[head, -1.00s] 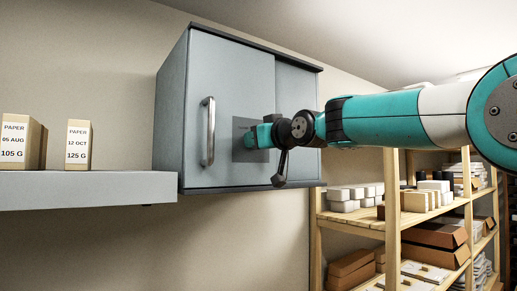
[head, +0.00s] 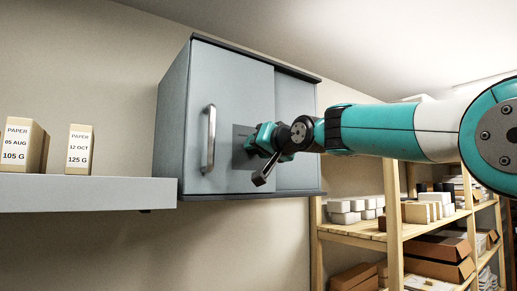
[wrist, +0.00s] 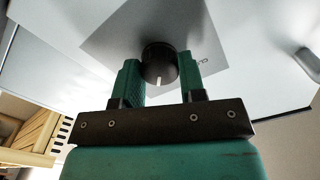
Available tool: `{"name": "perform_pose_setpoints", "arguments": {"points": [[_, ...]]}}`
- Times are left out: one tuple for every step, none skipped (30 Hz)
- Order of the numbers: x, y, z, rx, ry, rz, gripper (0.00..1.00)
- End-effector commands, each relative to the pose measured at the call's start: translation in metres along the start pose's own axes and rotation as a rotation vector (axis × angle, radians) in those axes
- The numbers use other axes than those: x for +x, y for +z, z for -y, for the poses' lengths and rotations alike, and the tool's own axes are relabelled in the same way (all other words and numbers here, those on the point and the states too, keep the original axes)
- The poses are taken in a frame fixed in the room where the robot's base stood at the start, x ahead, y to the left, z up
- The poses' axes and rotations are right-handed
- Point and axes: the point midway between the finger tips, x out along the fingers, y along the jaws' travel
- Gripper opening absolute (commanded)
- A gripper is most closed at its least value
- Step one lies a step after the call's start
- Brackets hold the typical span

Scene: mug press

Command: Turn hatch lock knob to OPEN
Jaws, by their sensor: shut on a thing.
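The hatch lock knob (wrist: 160,58) is round and black with a white pointer line. It sits on a grey plate (wrist: 112,38) on the cabinet front, with lettering at the plate's right partly in view. In the wrist view my gripper (wrist: 160,76) has one teal finger on each side of the knob and is shut on it. The pointer line faces down in that view, toward the gripper's palm. In the head view my gripper (head: 264,138) is against the plate (head: 240,152) and hides the knob.
The grey cabinet (head: 235,85) hangs on the wall, with a vertical bar handle (head: 209,138) left of the plate. A wooden rack (head: 393,215) with boxes stands below my arm at right.

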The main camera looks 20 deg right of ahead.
Motion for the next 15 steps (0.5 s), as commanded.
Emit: {"name": "perform_pose_setpoints", "arguments": {"points": [[0.0, -0.0002, -0.0004, 0.004, 0.001, -0.001, 0.14], [0.0, -0.0002, -0.0003, 0.005, 0.001, -0.001, 0.14], [0.0, -0.0002, -0.0004, 0.005, 0.001, -0.001, 0.14], [0.0, -0.0003, -0.0003, 0.005, 0.001, -0.001, 0.14], [0.0, -0.0003, -0.0003, 0.005, 0.001, -0.001, 0.14], [0.0, -0.0003, -0.0003, 0.005, 0.001, -0.001, 0.14], [0.0, -0.0003, -0.0003, 0.005, 0.001, -0.001, 0.14], [0.0, -0.0003, -0.0003, 0.005, 0.001, -0.001, 0.14], [0.0, -0.0003, -0.0003, 0.005, 0.001, -0.001, 0.14], [0.0, -0.0003, -0.0003, 0.005, 0.001, -0.001, 0.14], [0.0, -0.0003, -0.0003, 0.005, 0.001, -0.001, 0.14], [0.0, -0.0002, -0.0003, 0.004, 0.001, -0.001, 0.47], [0.0, -0.0002, -0.0003, 0.004, 0.001, -0.001, 0.54], [0.0, -0.0002, -0.0003, 0.004, 0.001, -0.001, 0.6], [0.0, -0.0002, -0.0003, 0.004, 0.001, -0.001, 0.63]]}}
